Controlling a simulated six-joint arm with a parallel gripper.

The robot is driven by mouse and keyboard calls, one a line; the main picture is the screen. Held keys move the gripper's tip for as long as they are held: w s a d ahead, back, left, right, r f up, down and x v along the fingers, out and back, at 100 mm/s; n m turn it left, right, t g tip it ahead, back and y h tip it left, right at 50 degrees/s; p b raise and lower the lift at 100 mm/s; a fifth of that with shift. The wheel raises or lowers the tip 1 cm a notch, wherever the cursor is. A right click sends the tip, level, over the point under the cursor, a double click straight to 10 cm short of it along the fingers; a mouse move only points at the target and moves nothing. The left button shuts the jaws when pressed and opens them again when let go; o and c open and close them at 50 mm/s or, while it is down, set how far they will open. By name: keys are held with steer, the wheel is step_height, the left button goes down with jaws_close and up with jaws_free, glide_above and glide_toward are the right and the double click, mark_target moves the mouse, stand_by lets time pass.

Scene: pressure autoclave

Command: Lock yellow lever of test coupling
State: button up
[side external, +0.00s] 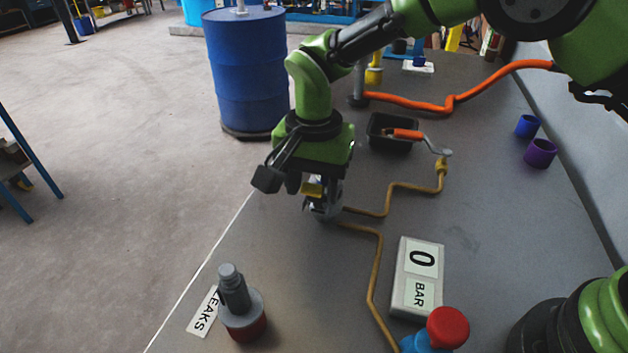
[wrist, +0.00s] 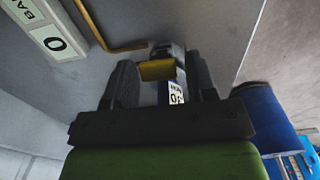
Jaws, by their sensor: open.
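The test coupling (side external: 324,208) is a grey metal fitting at the end of a thin brown pipe, near the table's left edge. Its yellow lever (side external: 312,190) shows just under my gripper (side external: 300,186). In the wrist view, the yellow lever (wrist: 157,70) lies crosswise between the two dark fingers of my gripper (wrist: 162,78), with a gap on either side. A small white label with black print (wrist: 176,93) is just below it. My gripper is open and points down over the coupling. The fingers and hand partly hide the coupling in the side view.
A digital display reading 0 BAR (side external: 417,278) stands right of the pipe. A grey stepped fitting (side external: 236,300) stands by a LEAKS label (side external: 203,312). A red knob (side external: 448,327) is at the front.

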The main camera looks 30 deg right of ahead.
jaws_close()
steer(key=shift+w+d+r+g+y, duration=0.1)
steer(key=shift+w+d+g+y, duration=0.25)
steer(key=shift+g+y, duration=0.15)
jaws_free()
step_height(320, 180, up, 10)
steer(key=shift+w+d, duration=0.4)
steer(key=shift+d, duration=0.05)
stand_by(0.3)
